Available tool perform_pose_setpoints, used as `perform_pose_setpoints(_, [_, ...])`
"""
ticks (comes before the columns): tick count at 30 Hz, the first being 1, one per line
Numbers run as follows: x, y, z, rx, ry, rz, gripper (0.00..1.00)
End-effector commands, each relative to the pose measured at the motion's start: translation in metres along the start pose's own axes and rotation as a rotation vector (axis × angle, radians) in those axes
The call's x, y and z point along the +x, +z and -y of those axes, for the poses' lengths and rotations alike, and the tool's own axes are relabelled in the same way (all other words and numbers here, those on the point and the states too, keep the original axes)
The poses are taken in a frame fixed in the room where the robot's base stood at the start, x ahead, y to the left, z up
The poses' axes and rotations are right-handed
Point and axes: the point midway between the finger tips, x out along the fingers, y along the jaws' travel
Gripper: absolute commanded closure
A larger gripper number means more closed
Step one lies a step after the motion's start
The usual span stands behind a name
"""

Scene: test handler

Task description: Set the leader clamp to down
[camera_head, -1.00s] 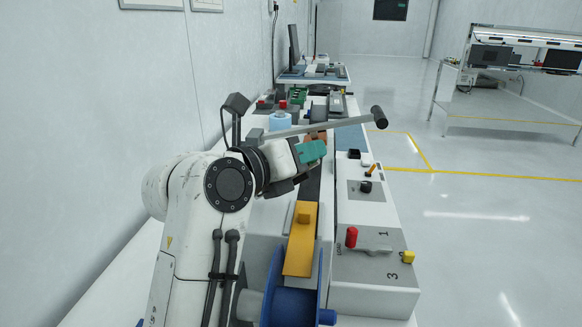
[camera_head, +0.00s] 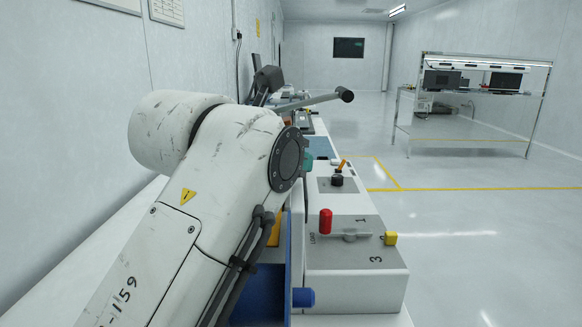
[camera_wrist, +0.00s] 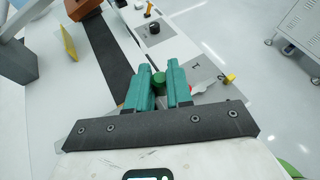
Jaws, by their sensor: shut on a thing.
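My gripper (camera_wrist: 160,82) has teal fingers, shut on a small dark green knob (camera_wrist: 159,78) in the wrist view. The knob stands between the fingers beside the dark strip, and its base is hidden. I cannot tell for sure which part is the leader clamp or whether the green knob belongs to it. A yellow-orange plate (camera_head: 275,232) shows as a sliver behind my arm in the head view. My gripper is mostly hidden there behind my arm; a bit of teal shows.
A light control box (camera_head: 350,262) carries a red-handled lever (camera_head: 325,221) and a yellow knob (camera_head: 390,238). A blue reel (camera_head: 257,290) is partly behind my arm. A long grey bar with a black end (camera_head: 346,95) sticks out beyond. The floor at right is open.

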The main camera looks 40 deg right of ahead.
Motion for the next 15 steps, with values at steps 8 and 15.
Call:
perform_pose_setpoints(8, [0.0046,-0.0036,0.0025,-0.008,-0.012,-0.004,1.00])
perform_pose_setpoints(15, [0.0051,-0.0042,0.0030,-0.008,-0.013,-0.006,0.77])
